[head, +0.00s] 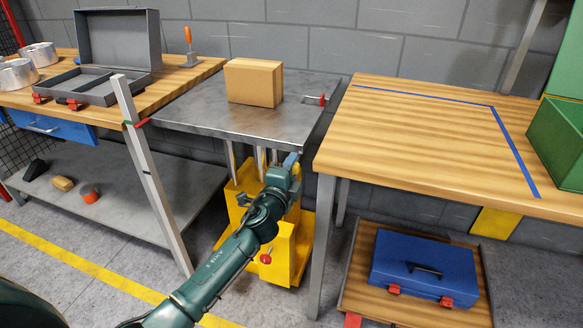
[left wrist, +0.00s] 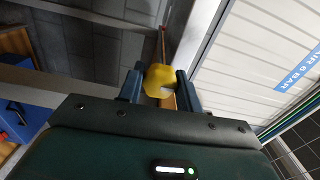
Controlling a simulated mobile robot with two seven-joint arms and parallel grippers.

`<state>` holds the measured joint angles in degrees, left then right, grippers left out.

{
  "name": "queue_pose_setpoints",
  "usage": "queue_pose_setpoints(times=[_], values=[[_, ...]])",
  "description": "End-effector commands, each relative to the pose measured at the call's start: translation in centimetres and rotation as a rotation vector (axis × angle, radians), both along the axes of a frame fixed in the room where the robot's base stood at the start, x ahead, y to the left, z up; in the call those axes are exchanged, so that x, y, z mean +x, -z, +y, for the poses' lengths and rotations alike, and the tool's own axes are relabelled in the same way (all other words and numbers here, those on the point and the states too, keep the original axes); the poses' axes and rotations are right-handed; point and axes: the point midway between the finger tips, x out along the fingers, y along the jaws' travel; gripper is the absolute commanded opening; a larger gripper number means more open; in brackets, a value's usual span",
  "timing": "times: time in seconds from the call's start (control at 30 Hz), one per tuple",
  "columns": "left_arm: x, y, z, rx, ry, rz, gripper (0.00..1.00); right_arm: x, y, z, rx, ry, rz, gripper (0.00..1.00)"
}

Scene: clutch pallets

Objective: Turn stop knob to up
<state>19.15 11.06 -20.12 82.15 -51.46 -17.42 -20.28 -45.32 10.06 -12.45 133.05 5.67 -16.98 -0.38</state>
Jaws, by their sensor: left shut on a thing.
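My left gripper (head: 291,159) reaches in below the front edge of the grey metal lift table. In the left wrist view the fingers (left wrist: 159,85) are shut around a rounded yellow knob (left wrist: 158,77), one finger on each side. I take this to be the stop knob; which way it is turned cannot be told. In the head view my gripper and wrist hide it. My right gripper is not in view.
A cardboard box (head: 254,82) stands on the lift table (head: 193,112), above its yellow base (head: 287,243). A wooden bench (head: 413,133) stands close on the right, with a blue toolbox (head: 424,267) below. Another bench (head: 190,82) with an open grey case (head: 117,40) is left.

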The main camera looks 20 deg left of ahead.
Motion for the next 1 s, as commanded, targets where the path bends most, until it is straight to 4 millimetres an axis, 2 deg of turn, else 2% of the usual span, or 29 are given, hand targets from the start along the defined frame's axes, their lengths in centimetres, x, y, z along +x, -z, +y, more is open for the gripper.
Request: queue_pose_setpoints(times=[0.67, 0.7, 0.93, 1.0], values=[[-0.01, 0.07, -0.02, 0.066, 0.0, -0.001, 0.12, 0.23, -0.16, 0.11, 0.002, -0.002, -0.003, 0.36], [-0.01, 0.07, -0.02, 0.066, 0.0, -0.001, 0.36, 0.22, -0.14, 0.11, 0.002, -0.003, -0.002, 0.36], [-0.01, 0.05, -0.01, 0.063, 0.0, -0.001, 0.55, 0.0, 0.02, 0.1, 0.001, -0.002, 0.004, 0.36], [-0.01, 0.04, -0.01, 0.063, 0.0, -0.001, 0.57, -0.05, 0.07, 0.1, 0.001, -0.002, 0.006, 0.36]])
